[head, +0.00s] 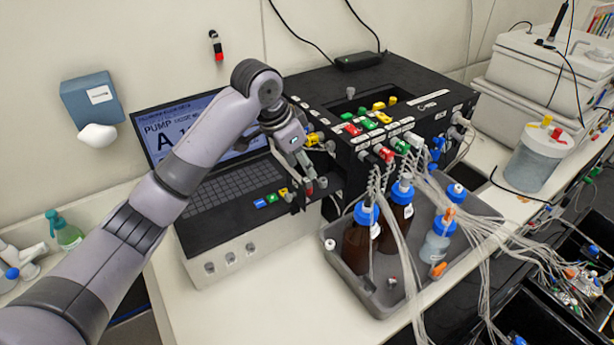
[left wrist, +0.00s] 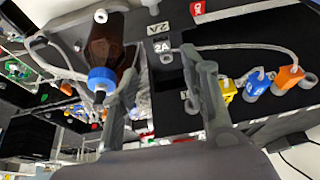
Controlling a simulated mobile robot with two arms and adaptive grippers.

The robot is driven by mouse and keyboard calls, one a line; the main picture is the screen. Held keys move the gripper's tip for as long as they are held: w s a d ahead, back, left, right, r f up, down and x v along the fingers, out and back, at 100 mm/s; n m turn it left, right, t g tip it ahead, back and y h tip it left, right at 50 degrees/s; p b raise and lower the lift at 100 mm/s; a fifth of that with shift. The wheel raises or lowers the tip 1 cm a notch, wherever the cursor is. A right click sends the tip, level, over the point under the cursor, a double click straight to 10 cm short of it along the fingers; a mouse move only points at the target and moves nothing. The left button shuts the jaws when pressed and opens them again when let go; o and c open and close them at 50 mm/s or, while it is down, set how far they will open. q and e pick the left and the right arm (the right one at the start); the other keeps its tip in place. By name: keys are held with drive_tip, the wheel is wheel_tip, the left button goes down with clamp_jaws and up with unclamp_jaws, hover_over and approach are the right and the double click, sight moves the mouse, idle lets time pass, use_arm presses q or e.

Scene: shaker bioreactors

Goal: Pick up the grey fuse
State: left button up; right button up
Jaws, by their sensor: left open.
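My left gripper (head: 307,172) reaches to the left front of the black pump box (head: 345,110), beside the laptop. In the left wrist view my left gripper (left wrist: 170,78) is open, its two fingers apart at the box face. A small grey piece (left wrist: 192,104) shows in a dark slot between the fingers, close to the right finger; it may be the grey fuse, but I cannot tell surely. The fingers do not hold it. In the head view the gripper partly hides that area. My right gripper is not in view.
A grey tray (head: 345,278) with brown bottles (head: 358,240) stands right of the gripper, with many thin tubes around. The laptop (head: 225,185) lies left. Yellow, blue and orange plugs (left wrist: 258,82) sit on the box near the right finger.

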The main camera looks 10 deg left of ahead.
sight(308, 179)
use_arm(q)
drive_tip(key=x, duration=0.2)
drive_tip(key=shift+w+f+p, duration=0.15)
drive_tip(key=shift+f+p, duration=0.15)
drive_tip(key=shift+p, duration=0.05)
drive_tip(key=shift+d+f+p, duration=0.1)
drive_tip(key=shift+f+p, duration=0.1)
drive_tip(key=shift+p, duration=0.1)
drive_tip(key=x, duration=0.1)
drive_tip(key=p+x, duration=0.2)
drive_tip(key=shift+a+f, duration=0.25)
drive_tip(key=shift+f, duration=0.1)
drive_tip(key=shift+w+d+f, duration=0.15)
drive_tip(key=shift+w+f, duration=0.15)
drive_tip(key=shift+f, duration=0.25)
drive_tip(key=c, duration=0.9)
drive_tip(key=shift+o, duration=0.2)
drive_tip(key=shift+r, duration=0.15)
